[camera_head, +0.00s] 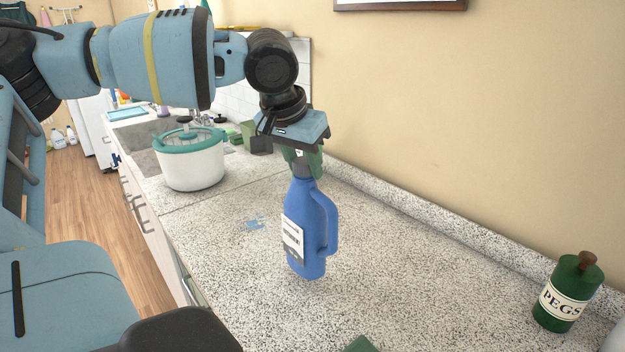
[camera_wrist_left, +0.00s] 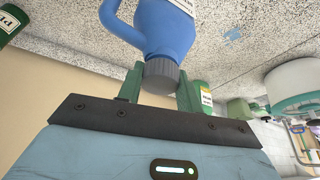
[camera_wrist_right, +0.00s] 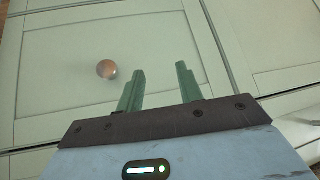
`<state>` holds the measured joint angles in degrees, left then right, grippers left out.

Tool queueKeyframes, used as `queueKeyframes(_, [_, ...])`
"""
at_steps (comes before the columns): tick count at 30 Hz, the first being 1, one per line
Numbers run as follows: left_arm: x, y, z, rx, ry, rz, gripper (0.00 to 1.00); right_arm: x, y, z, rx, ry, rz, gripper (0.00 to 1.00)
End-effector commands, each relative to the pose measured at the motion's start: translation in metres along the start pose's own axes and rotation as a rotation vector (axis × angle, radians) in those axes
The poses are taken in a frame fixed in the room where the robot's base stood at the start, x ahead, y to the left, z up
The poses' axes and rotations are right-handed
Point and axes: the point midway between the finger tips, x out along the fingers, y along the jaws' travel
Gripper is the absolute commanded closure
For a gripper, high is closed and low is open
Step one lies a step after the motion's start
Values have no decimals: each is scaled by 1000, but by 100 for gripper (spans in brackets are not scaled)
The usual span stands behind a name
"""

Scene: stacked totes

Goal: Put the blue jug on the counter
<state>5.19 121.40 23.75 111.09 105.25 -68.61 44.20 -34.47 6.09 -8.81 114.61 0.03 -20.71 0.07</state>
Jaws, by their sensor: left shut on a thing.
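The blue jug (camera_head: 318,235) is upright over the speckled counter (camera_head: 400,285), with its base at or very near the surface; I cannot tell if it touches. It has a white label and a handle on its right side. My left gripper (camera_head: 307,168) comes down from above and is shut on the jug's grey cap. In the left wrist view the jug (camera_wrist_left: 165,30) has its cap (camera_wrist_left: 161,76) between the green fingers. My right gripper (camera_wrist_right: 158,88) is in the right wrist view, with its fingers apart and nothing between them, facing pale cabinet fronts.
A white pot (camera_head: 192,167) with a teal lid stands at the back left, by the hob. A green PEGS tin (camera_head: 566,295) stands at the right. A small blue patch (camera_head: 255,224) lies left of the jug. The counter around the jug is largely clear. A round knob (camera_wrist_right: 106,69) is on the cabinet.

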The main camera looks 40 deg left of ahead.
Motion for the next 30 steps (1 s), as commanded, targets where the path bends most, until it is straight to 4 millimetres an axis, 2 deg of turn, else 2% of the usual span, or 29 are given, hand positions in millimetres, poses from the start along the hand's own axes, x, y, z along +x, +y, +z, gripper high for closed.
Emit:
queueKeyframes(12, [8,2,-15,0,1,-1,100,2,2,3,-7,-6,0,64])
queueKeyframes(19, [36,2,-2,0,1,1,100,0,2,2,-8,-6,0,64])
queueKeyframes(30, [41,2,0,0,2,1,100,-2,1,9,-5,-20,-1,64])
